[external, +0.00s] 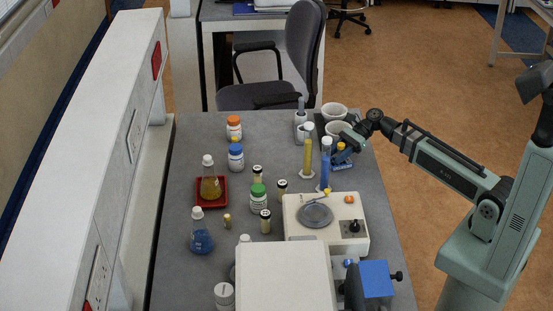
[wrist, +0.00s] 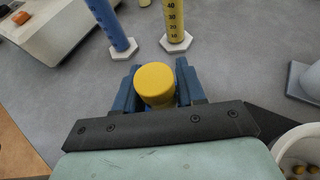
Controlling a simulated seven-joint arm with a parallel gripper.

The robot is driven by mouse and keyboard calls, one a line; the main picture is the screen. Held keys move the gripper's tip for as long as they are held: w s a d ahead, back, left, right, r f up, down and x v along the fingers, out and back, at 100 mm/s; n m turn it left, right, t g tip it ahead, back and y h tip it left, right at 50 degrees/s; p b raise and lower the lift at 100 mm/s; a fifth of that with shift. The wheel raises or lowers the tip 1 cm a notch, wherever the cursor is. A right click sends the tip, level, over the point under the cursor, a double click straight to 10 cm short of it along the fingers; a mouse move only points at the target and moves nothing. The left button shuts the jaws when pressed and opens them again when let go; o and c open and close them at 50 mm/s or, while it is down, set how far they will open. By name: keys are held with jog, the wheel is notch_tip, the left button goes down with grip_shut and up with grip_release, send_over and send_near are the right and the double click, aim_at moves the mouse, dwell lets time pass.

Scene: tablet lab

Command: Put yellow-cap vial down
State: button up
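The yellow-cap vial (wrist: 155,85) shows in the wrist view with its round yellow cap between my two blue fingers; its body is hidden beneath the cap. In the external view its yellow cap (external: 341,146) shows small at my gripper (external: 343,160), at the right side of the bench. My gripper (wrist: 156,88) has one finger close against each side of the vial and appears shut on it. Whether the vial's base touches the bench cannot be told.
A blue cylinder (external: 326,168) and a yellow cylinder (external: 308,152) stand just left of my gripper. White bowls (external: 338,129) stand behind it; one bowl (wrist: 298,150) shows at lower right in the wrist view. A balance (external: 292,232) stands nearer the camera. Bare bench (wrist: 230,60) lies around the fingers.

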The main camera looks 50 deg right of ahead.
jog(key=o, duration=0.4)
jog(key=shift+c, duration=0.2)
jog(key=shift+r, duration=0.1)
jog(key=shift+d+r, duration=0.1)
jog(key=shift+r, duration=0.05)
jog(key=v, duration=1.1)
jog(key=shift+d, duration=0.35)
jog(key=shift+s, duration=0.1)
